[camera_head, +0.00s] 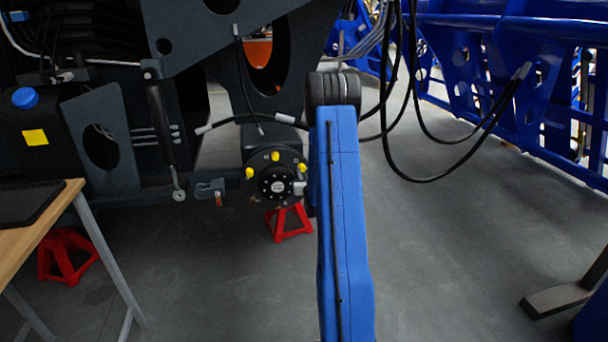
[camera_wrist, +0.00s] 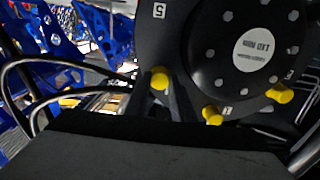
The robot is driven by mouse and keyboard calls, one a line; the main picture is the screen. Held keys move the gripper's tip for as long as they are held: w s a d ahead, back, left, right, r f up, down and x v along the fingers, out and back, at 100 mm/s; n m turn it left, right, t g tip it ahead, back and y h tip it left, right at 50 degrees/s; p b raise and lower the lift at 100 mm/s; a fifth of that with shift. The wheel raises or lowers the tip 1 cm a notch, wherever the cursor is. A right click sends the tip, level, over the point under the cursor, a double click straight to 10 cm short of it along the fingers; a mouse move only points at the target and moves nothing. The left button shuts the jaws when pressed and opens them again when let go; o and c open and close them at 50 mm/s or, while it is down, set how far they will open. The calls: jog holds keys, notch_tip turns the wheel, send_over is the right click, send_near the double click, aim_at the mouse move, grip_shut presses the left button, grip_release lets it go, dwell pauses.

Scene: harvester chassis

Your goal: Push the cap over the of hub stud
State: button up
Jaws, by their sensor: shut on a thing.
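The round black hub (camera_head: 262,193) faces me in the head view, with yellow caps around its raised centre. One yellow cap (camera_head: 275,156) is at its top and another (camera_head: 250,173) at its left. A third yellow cap (camera_head: 302,168) is at its upper right, beside my blue arm. In the wrist view this cap (camera_wrist: 160,78) sits between the dark fingertips of my gripper (camera_wrist: 160,88), which is shut on it at the hub's rim. The other caps (camera_wrist: 212,115) (camera_wrist: 280,93) are to its right. The stud behind the held cap is hidden, so I cannot tell how far on it is.
Black hoses (camera_head: 430,178) hang right of my arm. A red stand (camera_head: 288,222) is below the hub. A wooden table (camera_head: 62,208) is at the left and a blue frame (camera_head: 545,110) at the right. The floor between is open.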

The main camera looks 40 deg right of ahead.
dwell(0.3)
jog(key=o, duration=0.9)
jog(key=shift+c, duration=0.2)
jog(key=v, duration=0.5)
